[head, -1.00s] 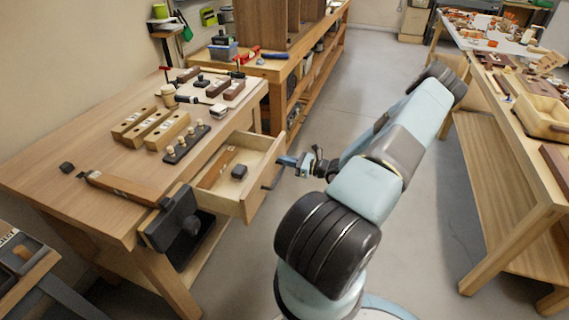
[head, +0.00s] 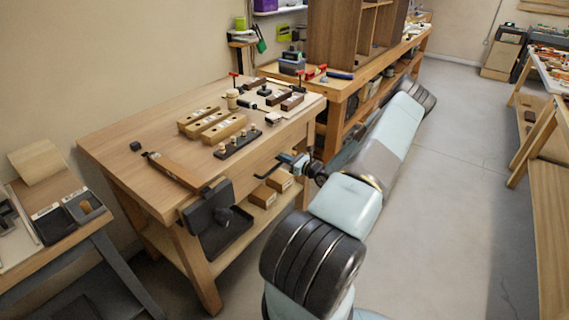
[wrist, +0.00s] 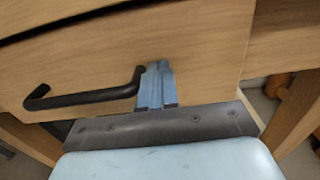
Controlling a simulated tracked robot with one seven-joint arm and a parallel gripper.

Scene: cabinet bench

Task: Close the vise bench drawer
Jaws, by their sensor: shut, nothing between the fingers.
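The vise bench (head: 165,108) has a wooden top and a dark vise (head: 208,212) at its front corner. Its drawer front shows large in the wrist view (wrist: 90,58), with a black bar handle (wrist: 85,98). In the head view the handle (head: 267,171) lies close to the bench front, and the drawer's inside is not visible. A dark gap runs above the drawer front in the wrist view. My gripper (head: 290,158) is shut and empty. Its fingertips (wrist: 157,68) are against or very close to the drawer front, beside the handle's right end.
Wooden blocks (head: 222,128), a peg rack (head: 238,144) and small tools stand on the bench top. Boxes (head: 263,195) sit on the lower shelf. A second bench (head: 345,83) stands behind, and a side table (head: 50,230) is at left.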

